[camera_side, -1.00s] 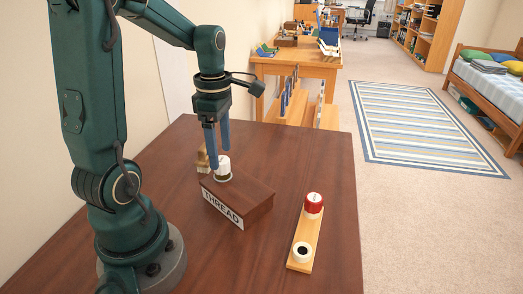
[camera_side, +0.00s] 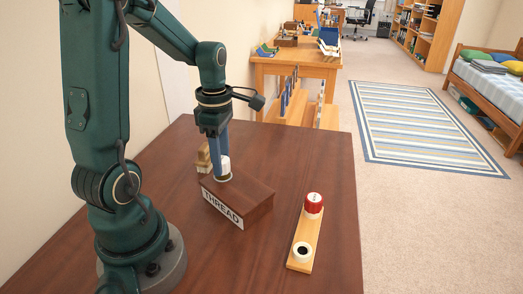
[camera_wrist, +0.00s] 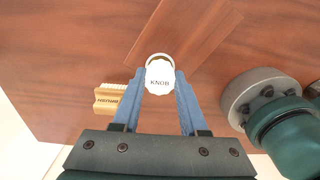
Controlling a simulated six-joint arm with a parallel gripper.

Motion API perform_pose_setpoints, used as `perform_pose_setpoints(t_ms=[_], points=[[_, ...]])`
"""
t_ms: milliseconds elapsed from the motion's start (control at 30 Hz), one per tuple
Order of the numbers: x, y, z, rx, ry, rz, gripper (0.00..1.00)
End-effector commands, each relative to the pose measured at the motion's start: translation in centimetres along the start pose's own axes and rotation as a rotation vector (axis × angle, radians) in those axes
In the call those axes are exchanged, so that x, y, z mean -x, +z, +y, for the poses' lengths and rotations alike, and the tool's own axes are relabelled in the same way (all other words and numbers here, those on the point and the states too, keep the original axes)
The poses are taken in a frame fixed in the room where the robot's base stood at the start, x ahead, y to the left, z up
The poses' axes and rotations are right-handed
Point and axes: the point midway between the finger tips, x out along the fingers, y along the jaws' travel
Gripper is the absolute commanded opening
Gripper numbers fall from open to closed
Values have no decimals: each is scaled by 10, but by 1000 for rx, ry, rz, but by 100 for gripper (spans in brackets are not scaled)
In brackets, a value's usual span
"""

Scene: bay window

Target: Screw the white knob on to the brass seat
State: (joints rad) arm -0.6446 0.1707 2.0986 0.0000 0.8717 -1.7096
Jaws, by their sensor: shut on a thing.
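The white knob (camera_side: 225,163), marked KNOB, shows from above in the wrist view (camera_wrist: 159,80). It stands upright at the brass seat (camera_side: 223,179) on top of a brown wooden block (camera_side: 245,196) labelled THREAD. A thin rim of the seat shows beside the knob in the wrist view (camera_wrist: 159,56). I cannot tell how far the knob is down on the seat. My gripper (camera_wrist: 160,76) points down with a blue finger on each side of the knob and is shut on it. In the side view the fingers partly hide the knob.
A small wooden brush (camera_wrist: 112,99) with pale bristles lies behind the block. The front right of the table is clear.

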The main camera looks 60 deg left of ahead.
Motion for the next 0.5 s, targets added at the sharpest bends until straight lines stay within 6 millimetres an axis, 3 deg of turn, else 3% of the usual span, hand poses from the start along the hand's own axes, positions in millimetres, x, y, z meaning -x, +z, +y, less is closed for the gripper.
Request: perform_pose_setpoints(t_ms=[500], points=[[-4,0,0,0,-1,0,0]])
